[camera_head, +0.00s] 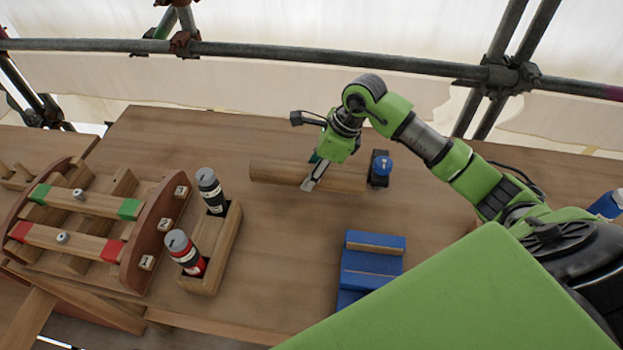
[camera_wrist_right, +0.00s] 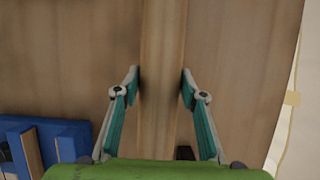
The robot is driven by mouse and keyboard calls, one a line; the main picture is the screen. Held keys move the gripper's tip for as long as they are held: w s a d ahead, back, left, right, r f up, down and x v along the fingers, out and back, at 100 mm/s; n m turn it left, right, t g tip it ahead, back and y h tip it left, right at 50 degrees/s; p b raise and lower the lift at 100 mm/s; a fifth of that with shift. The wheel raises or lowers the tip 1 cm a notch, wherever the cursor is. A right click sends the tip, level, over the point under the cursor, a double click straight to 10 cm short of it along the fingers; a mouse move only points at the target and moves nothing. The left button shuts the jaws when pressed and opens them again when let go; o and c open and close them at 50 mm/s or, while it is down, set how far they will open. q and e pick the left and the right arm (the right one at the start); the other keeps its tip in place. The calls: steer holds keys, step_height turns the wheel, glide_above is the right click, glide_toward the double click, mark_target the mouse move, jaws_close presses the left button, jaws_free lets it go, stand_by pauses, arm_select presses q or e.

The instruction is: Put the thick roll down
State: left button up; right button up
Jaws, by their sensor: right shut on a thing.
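The thick roll (camera_head: 272,172), a plain wooden cylinder, lies level across the back middle of the table. It also shows in the right wrist view (camera_wrist_right: 161,45), running up the picture between the fingers. My right gripper (camera_head: 309,184) is shut on the roll near its middle, with one fingertip on each side, as in the right wrist view (camera_wrist_right: 161,82). I cannot tell whether the roll touches the table or hangs just above it. My left gripper is not in view.
A black piece with a blue top (camera_head: 381,167) is at the roll's right end. A blue stepped block (camera_head: 372,262) is nearer. To the left are a wooden holder (camera_head: 228,240) with two cylinders and a wooden rack (camera_head: 140,262). Scaffold pipes (camera_head: 300,56) run behind.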

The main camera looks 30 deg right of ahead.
mark_target(312, 192)
steer(key=shift+f, duration=0.5)
step_height(312, 192, down, 3)
steer(key=shift+f+p, duration=0.1)
steer(key=shift+p, duration=0.35)
steer(key=shift+f, duration=0.3)
steer(key=o, duration=1.5)
steer(key=shift+c, duration=0.2)
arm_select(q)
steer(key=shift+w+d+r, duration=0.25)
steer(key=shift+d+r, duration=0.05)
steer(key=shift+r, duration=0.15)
